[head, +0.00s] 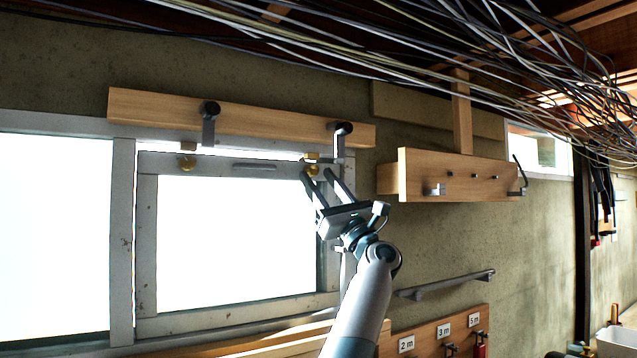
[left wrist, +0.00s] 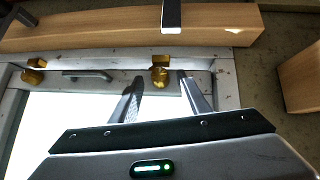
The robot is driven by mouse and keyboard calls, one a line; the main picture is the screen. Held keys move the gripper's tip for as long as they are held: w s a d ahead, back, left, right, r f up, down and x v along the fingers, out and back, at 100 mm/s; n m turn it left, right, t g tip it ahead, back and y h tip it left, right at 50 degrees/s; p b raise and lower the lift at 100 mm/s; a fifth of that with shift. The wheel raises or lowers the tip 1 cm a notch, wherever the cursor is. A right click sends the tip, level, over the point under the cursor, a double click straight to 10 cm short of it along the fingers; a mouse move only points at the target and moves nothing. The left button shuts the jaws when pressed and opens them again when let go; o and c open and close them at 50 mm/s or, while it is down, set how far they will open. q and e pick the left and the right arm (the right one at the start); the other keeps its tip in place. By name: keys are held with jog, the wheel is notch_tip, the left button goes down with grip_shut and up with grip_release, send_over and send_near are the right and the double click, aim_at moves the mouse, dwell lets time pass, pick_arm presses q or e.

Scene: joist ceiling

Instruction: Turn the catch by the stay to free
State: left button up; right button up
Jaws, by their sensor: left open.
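Two brass catches sit on the top rail of the grey window sash (head: 147,230). The left catch (head: 187,163) stands alone. The right catch (head: 312,170) is at the fingertips of my left gripper (head: 318,176). In the left wrist view the right catch (left wrist: 159,78) shows between the two spread fingertips (left wrist: 161,77), with a gap on each side. The left gripper is open and holds nothing. I cannot tell for certain which part is the stay. My right gripper is in neither view.
A wooden beam (head: 240,118) with two dark-ended metal brackets (head: 209,125) runs above the sash. A grey pull handle (head: 254,167) lies between the catches. A wooden board with hooks (head: 425,175) juts out at right. Loose cables (head: 400,45) hang overhead.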

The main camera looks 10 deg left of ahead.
pick_arm(q)
jog(key=b+v, duration=0.8)
jog(key=v, duration=0.8)
jog(key=shift+f+b, duration=0.25)
jog(key=shift+b, duration=0.05)
jog(key=shift+s+d, duration=0.1)
